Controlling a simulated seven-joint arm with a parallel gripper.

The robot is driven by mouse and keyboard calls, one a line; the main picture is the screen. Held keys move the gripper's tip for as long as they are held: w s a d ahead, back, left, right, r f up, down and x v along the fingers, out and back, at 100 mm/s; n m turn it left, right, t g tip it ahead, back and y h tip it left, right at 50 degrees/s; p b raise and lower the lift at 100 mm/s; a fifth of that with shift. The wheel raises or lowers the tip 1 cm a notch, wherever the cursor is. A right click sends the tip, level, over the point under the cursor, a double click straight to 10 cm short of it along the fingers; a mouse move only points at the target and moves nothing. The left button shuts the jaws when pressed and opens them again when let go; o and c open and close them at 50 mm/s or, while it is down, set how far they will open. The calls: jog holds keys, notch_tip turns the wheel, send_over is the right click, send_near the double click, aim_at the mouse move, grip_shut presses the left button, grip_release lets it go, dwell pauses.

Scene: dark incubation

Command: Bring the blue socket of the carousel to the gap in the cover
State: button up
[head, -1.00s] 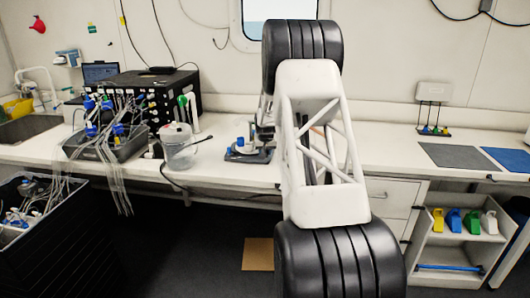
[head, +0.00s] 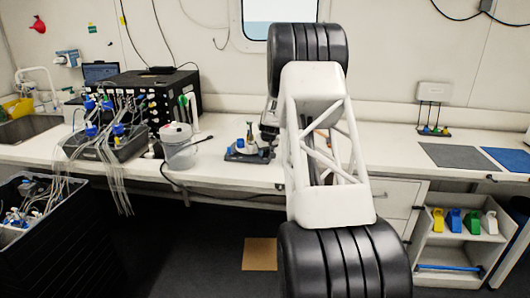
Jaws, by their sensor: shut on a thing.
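A small device that I take for the carousel (head: 240,156) stands on the bench left of my arm, with a dark base, small blue parts (head: 241,143) and a pale upright piece. It is small here, and I cannot tell which blue part is the socket or make out the gap in the cover. My gripper (head: 268,131) is at the device's right side, dark and partly hidden behind my own arm. It is shut on part of the device; the fingertips and the exact contact are not clear.
A tray with many tubes (head: 115,145) and a black box (head: 160,90) are further left. The bench right of my arm is clear up to a grey mat (head: 453,156).

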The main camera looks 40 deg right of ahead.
jog(key=n+y, duration=0.1)
jog(key=n, duration=0.3)
jog(key=shift+y, duration=0.3)
jog(key=shift+a+n+g+y, duration=0.1)
jog(key=shift+n+g+y, duration=0.4)
jog(key=shift+n, duration=1.6)
jog(key=shift+t+y, duration=0.3)
jog(key=o, duration=0.9)
jog(key=shift+r, duration=0.15)
jog(key=shift+v, duration=3.75)
